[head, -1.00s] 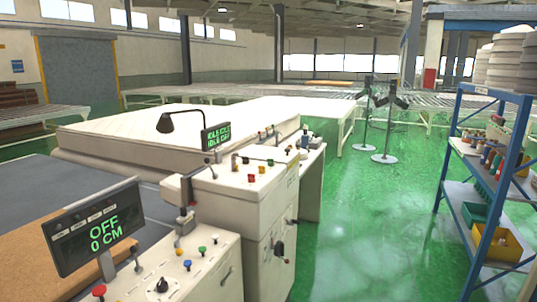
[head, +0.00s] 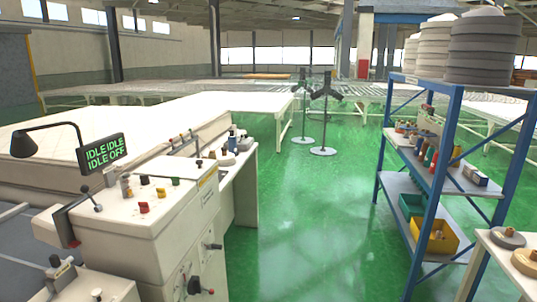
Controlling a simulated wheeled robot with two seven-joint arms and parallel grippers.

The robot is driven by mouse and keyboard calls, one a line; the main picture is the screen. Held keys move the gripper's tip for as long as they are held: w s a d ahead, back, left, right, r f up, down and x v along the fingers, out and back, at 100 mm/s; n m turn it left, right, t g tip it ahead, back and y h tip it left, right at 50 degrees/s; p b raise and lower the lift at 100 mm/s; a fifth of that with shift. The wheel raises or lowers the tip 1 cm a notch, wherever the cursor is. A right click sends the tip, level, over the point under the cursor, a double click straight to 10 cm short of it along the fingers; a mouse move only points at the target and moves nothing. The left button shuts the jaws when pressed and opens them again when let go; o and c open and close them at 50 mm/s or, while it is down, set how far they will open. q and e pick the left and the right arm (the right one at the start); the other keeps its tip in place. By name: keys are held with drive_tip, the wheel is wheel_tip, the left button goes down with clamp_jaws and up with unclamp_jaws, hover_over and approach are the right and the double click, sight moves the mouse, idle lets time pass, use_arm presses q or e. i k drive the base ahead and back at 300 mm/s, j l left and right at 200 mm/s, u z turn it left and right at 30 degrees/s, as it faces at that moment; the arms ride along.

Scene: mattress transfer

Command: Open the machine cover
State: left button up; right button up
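A cream machine cabinet (head: 130,222) stands at the lower left. Its top carries several coloured knobs and levers, and its front has dark handles. A small display (head: 102,151) above it reads IDLE IDLE, IDLE OFF in green. A black lamp (head: 40,138) hangs on an arm beside the display. Which part of the machine is the cover I cannot tell. Neither of my grippers is in view.
A blue shelf rack (head: 455,165) with bottles and bins stands on the right, and a small table (head: 496,262) at the lower right. A cream mattress (head: 60,190) lies behind the machine. Two black-topped stands (head: 323,150) stand on green floor, mostly clear between machine and rack.

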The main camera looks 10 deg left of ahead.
sight(188, 169)
drive_tip(key=i+l, duration=0.15)
drive_tip(key=i, duration=0.55)
drive_tip(key=i+l+z, duration=0.15)
drive_tip(key=i, duration=0.55)
